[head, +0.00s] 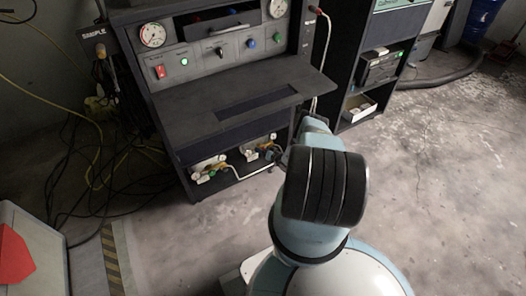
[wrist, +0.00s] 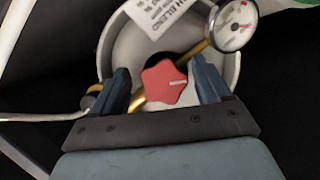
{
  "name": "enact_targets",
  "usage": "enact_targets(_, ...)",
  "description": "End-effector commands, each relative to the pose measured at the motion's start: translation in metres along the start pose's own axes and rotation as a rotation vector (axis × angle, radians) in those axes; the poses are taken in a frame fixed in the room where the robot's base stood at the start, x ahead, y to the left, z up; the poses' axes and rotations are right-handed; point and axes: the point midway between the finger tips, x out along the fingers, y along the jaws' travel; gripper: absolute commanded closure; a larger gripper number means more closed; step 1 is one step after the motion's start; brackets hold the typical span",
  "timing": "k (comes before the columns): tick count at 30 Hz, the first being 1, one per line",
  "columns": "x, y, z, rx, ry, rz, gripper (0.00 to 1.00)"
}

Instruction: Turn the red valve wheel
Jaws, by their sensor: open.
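The red valve wheel (wrist: 164,83) is a small lobed knob with a pale mark on its right side, seen in the wrist view. My gripper (wrist: 165,88) is open, with one dark blue finger on each side of the wheel. Gaps show between the wheel and both fingers, so neither appears to touch it. In the head view my arm reaches toward the lower shelf of the dark cabinet, and my gripper (head: 274,154) is partly hidden behind the arm. I cannot make out the red wheel there.
A brass pipe and a round gauge (wrist: 233,26) sit close above the right finger. A pale round housing (wrist: 128,45) lies behind the wheel. A metal tube (wrist: 40,117) runs left.

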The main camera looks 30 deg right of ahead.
Motion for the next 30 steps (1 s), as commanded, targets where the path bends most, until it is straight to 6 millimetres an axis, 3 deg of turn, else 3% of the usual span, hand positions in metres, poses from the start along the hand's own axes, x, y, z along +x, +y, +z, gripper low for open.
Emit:
enact_targets(2,0.0014,-0.0021,0.0009,-0.001,-0.002,-0.003,0.27)
enact_targets(18,0.0025,-0.0038,0.0018,-0.002,-0.004,-0.004,0.77)
enact_targets(30,0.0026,-0.0041,0.0019,-0.148,-0.004,0.056,0.78)
